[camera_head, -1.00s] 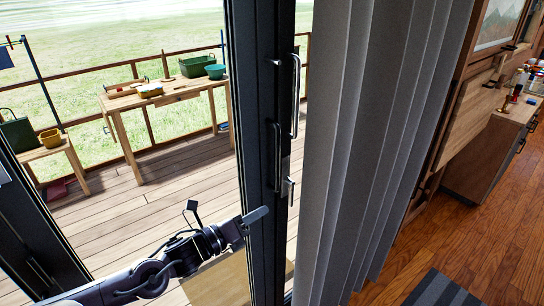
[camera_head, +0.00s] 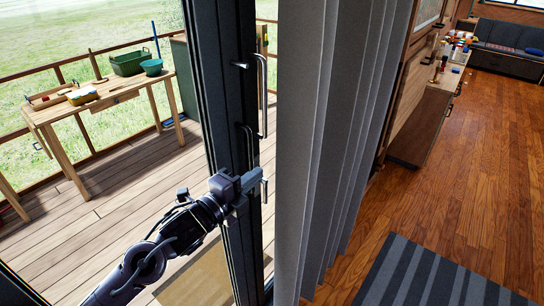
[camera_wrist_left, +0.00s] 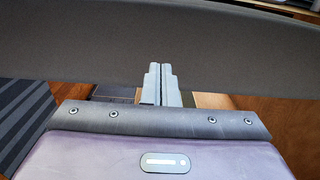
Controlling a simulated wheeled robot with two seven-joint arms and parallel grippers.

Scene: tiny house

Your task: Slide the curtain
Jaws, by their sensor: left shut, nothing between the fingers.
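The grey pleated curtain (camera_head: 330,130) hangs in long vertical folds just right of the black door frame. Its lower end runs down to the wooden floor. My left gripper (camera_head: 270,172) is in front of the door frame, close to the curtain's left edge. Its fingers are shut with nothing between them. In the left wrist view the shut fingers (camera_wrist_left: 163,82) point at a wide dark grey surface, which looks like the curtain (camera_wrist_left: 85,45). I cannot tell whether they touch it. My right gripper is in neither view.
The black door frame (camera_head: 215,80) with a metal handle (camera_head: 262,95) stands beside my left arm. Outside, a wooden table (camera_head: 115,95) stands on the deck. Inside, a striped rug (camera_head: 430,275), open wooden floor (camera_head: 465,190) and a low cabinet (camera_head: 422,125) lie right of the curtain.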

